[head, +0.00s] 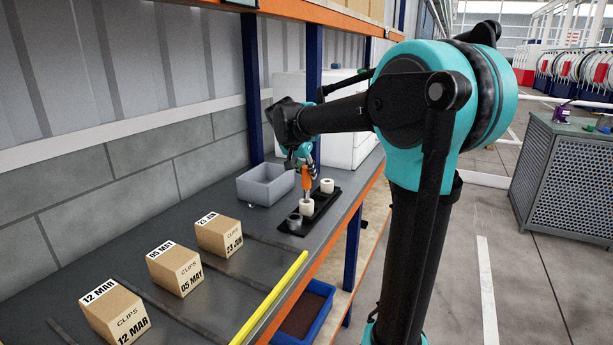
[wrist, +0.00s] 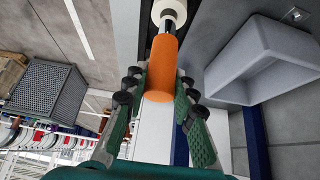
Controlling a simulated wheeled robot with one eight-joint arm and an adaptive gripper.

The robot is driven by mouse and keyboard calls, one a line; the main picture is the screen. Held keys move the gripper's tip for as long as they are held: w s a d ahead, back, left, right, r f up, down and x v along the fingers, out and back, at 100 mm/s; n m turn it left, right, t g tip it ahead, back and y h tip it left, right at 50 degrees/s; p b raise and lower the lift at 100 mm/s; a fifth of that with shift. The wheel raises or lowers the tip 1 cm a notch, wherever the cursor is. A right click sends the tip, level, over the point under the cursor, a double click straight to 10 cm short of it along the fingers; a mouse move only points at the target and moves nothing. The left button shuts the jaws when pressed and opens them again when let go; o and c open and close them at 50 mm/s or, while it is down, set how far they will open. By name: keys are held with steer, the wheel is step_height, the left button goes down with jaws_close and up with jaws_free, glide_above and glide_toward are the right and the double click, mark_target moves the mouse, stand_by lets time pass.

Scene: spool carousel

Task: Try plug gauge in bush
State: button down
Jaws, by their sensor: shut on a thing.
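The plug gauge has an orange handle (head: 305,182) and a steel end, seen more closely in the wrist view (wrist: 160,68). My gripper (head: 304,164) is shut on the orange handle and holds the gauge about upright, steel end down. A cream bush (head: 307,206) stands in the middle of a black tray (head: 322,209), directly below the gauge; part of it shows in the wrist view (wrist: 170,8). The steel end overlaps the bush's hole in that view. I cannot tell how far in it is, if at all. Another cream bush (head: 327,185) and a grey one (head: 294,222) share the tray.
A grey open bin (head: 265,186) stands left of the tray, empty as far as I see. Three cardboard clip boxes (head: 219,236) stand along the bench at lower left. A yellow strip (head: 270,300) marks the front edge. A white box (head: 345,140) stands behind.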

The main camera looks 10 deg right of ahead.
steer(key=shift+r, duration=3.4)
